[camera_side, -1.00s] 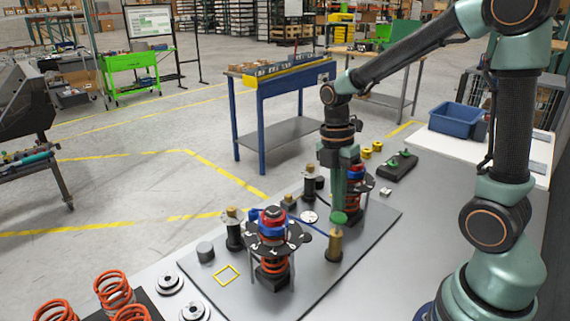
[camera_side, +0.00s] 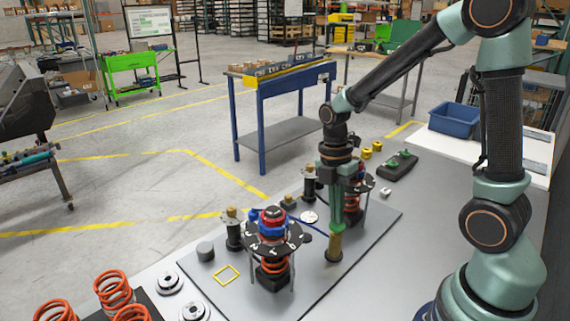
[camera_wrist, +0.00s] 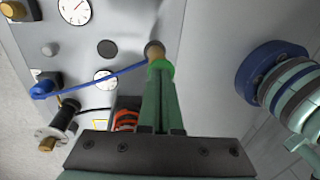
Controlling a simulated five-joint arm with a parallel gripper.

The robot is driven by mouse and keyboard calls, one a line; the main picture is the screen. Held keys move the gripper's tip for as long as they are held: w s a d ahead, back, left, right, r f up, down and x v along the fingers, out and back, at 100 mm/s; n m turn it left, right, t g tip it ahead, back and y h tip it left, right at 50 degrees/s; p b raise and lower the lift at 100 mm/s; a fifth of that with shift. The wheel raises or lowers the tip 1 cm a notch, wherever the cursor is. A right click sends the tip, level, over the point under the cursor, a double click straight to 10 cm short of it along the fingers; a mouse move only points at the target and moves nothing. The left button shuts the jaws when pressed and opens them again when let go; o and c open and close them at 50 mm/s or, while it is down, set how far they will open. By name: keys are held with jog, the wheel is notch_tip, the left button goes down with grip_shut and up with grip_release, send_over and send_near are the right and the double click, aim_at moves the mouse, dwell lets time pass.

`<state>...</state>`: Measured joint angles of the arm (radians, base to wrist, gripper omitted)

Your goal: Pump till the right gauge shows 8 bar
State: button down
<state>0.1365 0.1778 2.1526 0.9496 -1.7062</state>
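The pump is a brass cylinder (camera_side: 334,246) with a dark foot, upright on the grey plate; in the wrist view its brass part (camera_wrist: 157,58) shows beyond the green knob (camera_wrist: 160,69). My gripper (camera_side: 337,227) points down onto the pump top, its green fingers close together and seemingly touching the knob. In the side view the fingers hide most of the knob. Two white dial gauges show in the wrist view, one at the top (camera_wrist: 74,10) and one lower (camera_wrist: 105,79). Their needles are too small to read. One gauge (camera_side: 310,216) faces up in the side view.
A spring fixture with a black star plate (camera_side: 290,240) stands left of the pump; another spring fixture (camera_side: 354,205) stands close behind my gripper. A blue hose (camera_wrist: 100,82) runs from the pump across the plate. The plate's front right is clear.

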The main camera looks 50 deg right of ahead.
jog(key=shift+s+f, duration=0.2)
jog(key=shift+f, duration=0.1)
notch_tip(320, 180, up, 14)
jog(key=w+d, duration=0.1)
jog(key=w, duration=0.1)
jog(key=shift+w+r, duration=0.15)
jog(key=shift+r, duration=0.05)
dwell(2.9)
jog(key=s+a+m+t, duration=0.4)
jog(key=m+t, duration=0.3)
jog(key=m, duration=1.1)
jog(key=shift+s+a, duration=0.3)
jog(key=shift+a, duration=0.35)
